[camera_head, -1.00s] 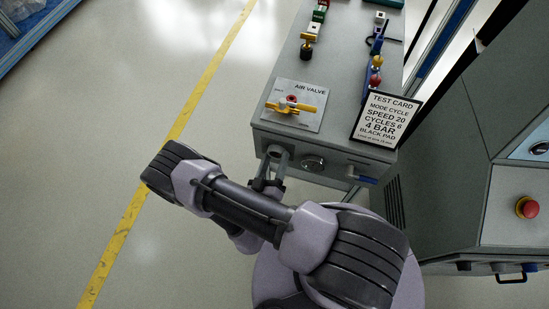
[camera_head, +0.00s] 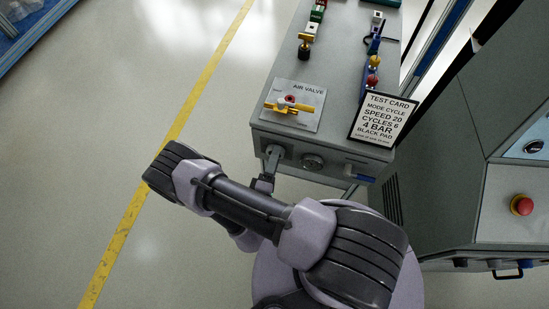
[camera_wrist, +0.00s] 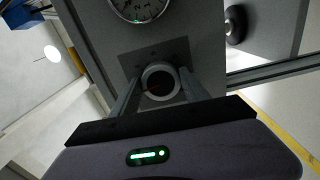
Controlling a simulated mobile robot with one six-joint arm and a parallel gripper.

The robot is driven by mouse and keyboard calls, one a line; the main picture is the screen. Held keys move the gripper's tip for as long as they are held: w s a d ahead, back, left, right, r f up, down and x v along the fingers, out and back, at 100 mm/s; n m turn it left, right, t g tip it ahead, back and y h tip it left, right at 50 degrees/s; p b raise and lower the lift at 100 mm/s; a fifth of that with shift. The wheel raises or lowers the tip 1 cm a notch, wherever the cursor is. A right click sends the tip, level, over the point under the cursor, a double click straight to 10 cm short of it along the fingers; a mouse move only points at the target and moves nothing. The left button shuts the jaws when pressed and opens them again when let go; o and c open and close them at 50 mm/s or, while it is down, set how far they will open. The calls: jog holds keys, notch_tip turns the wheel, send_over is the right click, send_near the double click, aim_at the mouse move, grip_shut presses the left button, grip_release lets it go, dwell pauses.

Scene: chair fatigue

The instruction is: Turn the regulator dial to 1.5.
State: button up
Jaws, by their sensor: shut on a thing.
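The regulator dial (camera_wrist: 161,80) is a round grey knob on the front face of the grey cabinet, below the air valve plate. In the wrist view, my gripper (camera_wrist: 163,85) has one finger on each side of the dial and is shut on it. A thin red mark shows on the dial's dark face, but no scale numbers can be read. In the head view, my gripper (camera_head: 270,163) reaches the cabinet front from below, and its fingers largely hide the dial. A round pressure gauge (camera_head: 312,161) sits just right of the dial; it also shows in the wrist view (camera_wrist: 139,5), cut off at the top.
The yellow air valve handle (camera_head: 289,106) is on the cabinet top above the dial. A test card (camera_head: 383,117) reading 4 BAR stands to its right. A red button (camera_head: 522,205) is on the machine at right. Open floor lies left.

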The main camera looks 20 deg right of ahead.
jog(key=n, duration=1.1)
jog(key=shift+w+a+r+b, duration=0.1)
jog(key=shift+r+b, duration=0.15)
jog(key=shift+b, duration=0.05)
jog(key=shift+n, duration=0.3)
jog(key=o, duration=1.4)
jog(key=shift+c, duration=0.2)
